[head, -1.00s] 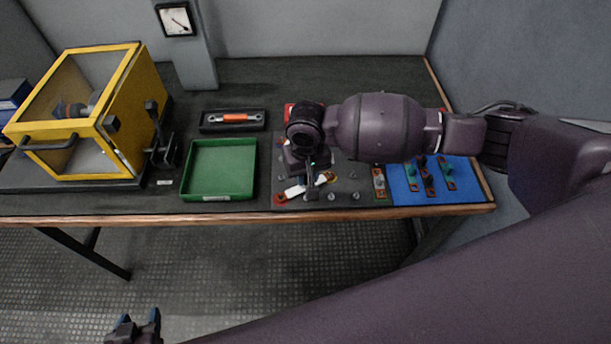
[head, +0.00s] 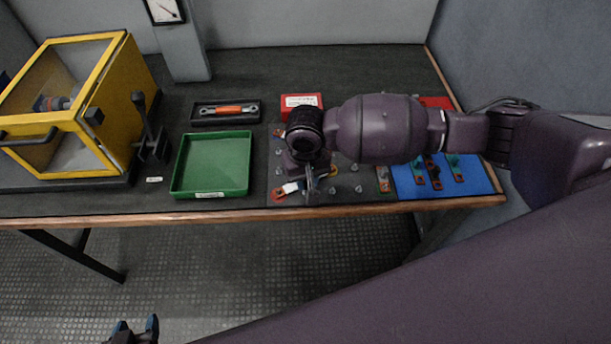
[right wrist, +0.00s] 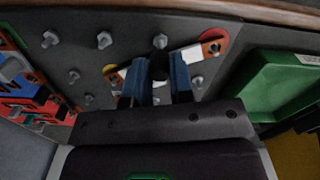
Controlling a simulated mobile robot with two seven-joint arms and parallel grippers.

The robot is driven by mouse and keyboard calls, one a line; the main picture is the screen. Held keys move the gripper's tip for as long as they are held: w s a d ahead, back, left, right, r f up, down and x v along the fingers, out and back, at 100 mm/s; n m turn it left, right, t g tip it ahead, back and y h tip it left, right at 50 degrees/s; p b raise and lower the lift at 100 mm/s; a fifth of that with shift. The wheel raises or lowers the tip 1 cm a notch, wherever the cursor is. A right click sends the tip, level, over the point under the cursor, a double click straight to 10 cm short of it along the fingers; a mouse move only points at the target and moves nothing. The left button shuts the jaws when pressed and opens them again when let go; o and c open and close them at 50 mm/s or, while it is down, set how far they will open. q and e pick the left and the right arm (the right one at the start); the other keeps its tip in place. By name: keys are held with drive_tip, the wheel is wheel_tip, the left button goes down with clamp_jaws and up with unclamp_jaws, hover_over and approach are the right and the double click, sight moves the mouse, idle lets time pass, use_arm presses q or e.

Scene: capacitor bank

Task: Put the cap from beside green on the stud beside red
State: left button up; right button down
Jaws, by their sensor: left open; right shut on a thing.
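My right gripper (right wrist: 158,82) is shut on a dark round cap (right wrist: 159,66), held over the grey stud board (right wrist: 130,52). A red disc (right wrist: 214,38) with a copper-ended white strip (right wrist: 192,54) lies beside the gripper in the right wrist view. A yellow disc (right wrist: 109,70) is on its other side. Several bare metal studs (right wrist: 104,40) stand around. In the head view the red disc (head: 279,196) is at the board's front left; my right arm hides much of the board. I cannot make out a green marker. My left gripper (head: 135,328) is open and empty, low in the head view.
A green tray (head: 213,192) lies left of the board and a blue mat (head: 470,186) with several copper-ended parts lies right. Behind are a red box (head: 301,101) and an orange-handled tool in a black tray (head: 198,112). A yellow-framed case (head: 82,119) stands far left.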

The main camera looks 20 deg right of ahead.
drive_tip(key=shift+p, duration=0.9)
idle(1.3)
drive_tip(key=shift+f, duration=1.2)
idle(0.6)
idle(1.1)
drive_tip(key=c, duration=0.9)
unclamp_jaws()
